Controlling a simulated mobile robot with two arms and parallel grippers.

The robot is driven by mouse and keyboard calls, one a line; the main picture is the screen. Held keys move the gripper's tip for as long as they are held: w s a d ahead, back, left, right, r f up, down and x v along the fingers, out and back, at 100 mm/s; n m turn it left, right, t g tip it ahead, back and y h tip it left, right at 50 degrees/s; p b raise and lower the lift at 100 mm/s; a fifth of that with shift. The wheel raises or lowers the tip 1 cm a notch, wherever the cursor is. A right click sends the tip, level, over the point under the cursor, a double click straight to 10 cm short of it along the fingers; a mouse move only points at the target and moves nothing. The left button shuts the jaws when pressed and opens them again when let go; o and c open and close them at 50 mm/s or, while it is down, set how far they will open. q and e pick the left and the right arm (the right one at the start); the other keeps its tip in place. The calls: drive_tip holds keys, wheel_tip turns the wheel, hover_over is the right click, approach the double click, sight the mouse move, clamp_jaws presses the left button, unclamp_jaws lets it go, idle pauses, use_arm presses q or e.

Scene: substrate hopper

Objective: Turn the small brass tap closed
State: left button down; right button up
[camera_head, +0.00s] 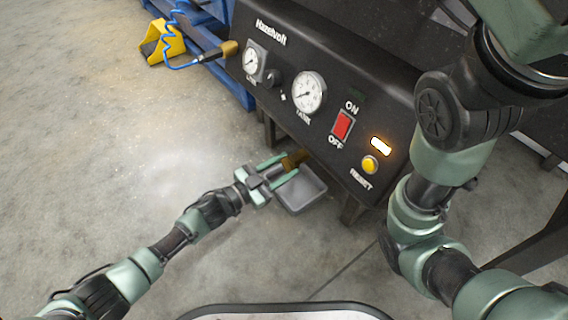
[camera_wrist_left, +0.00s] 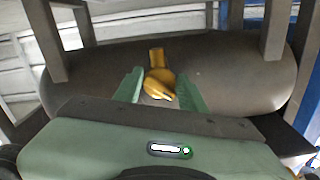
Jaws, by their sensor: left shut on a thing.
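The small brass tap (camera_head: 296,158) sticks out from under the front of the black machine in the head view. In the left wrist view the tap (camera_wrist_left: 158,80) points toward the camera, beneath a dark rounded tank (camera_wrist_left: 240,72). My left gripper (camera_head: 287,166) has its green fingers on either side of the tap and is shut on it. The fingers also show in the wrist view (camera_wrist_left: 160,90). The far part of the tap is partly hidden in the head view. My right gripper is out of view; only right arm links show.
A grey tray (camera_head: 302,193) sits below the tap. The black machine panel (camera_head: 320,60) carries a large gauge (camera_head: 309,92), a small gauge (camera_head: 251,62), a red switch (camera_head: 342,124) and a yellow reset button (camera_head: 370,164). Machine legs stand nearby.

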use_arm(q)
drive_tip(key=c, duration=0.8)
unclamp_jaws()
drive_tip(key=shift+c, duration=0.2)
drive_tip(key=shift+s+a, duration=0.1)
drive_tip(key=p+v, duration=0.4)
drive_tip(key=v, duration=0.3)
drive_tip(key=shift+s+a, duration=0.2)
